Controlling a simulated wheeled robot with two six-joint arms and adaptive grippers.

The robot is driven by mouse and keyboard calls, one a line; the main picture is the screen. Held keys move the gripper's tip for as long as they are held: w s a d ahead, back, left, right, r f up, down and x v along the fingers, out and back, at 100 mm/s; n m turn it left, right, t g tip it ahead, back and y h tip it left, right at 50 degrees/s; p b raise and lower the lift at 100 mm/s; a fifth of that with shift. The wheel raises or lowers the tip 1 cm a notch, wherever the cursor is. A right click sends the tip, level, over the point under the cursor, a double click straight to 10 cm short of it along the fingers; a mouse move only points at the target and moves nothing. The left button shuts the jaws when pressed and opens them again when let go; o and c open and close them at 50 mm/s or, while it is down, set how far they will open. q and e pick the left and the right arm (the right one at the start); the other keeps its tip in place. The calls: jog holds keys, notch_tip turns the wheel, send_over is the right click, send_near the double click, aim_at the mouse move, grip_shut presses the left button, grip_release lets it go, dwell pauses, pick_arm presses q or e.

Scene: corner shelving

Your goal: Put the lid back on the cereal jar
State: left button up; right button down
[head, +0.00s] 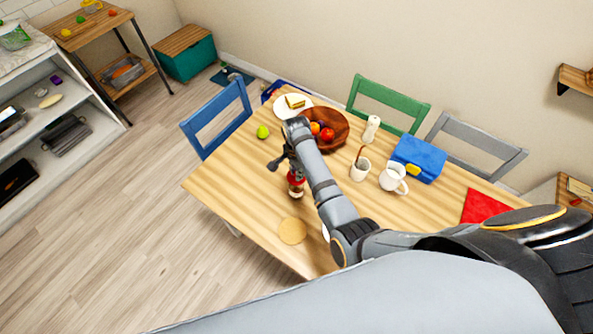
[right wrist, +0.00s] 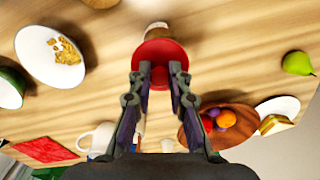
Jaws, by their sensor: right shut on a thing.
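The red lid (right wrist: 160,52) is in the right wrist view, its round knob between the fingertips of my right gripper (right wrist: 160,72). In the head view my right gripper (head: 292,166) is over the table, shut on the lid (head: 296,178). The cereal jar (right wrist: 156,30) shows partly past the lid's edge, with pale brown contents. In the head view the jar (head: 296,191) stands on the table right below the lid. The lid hides the jar's mouth, and I cannot tell whether the two touch. My left gripper is not in view.
A round tan mat (head: 292,231) lies near the table's front edge. A wooden fruit bowl (head: 341,142), a mug (head: 393,178), a blue lunch box (head: 418,158) and a red cloth (head: 486,205) are on the table. A white bowl (right wrist: 30,62) with cereal shows in the wrist view.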

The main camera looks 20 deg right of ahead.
jog(key=shift+p, duration=0.4)
dwell(0.4)
jog(key=c, duration=1.2)
grip_release()
jog(key=shift+o, duration=0.3)
jog(key=o, duration=0.4)
jog(key=shift+o, duration=0.2)
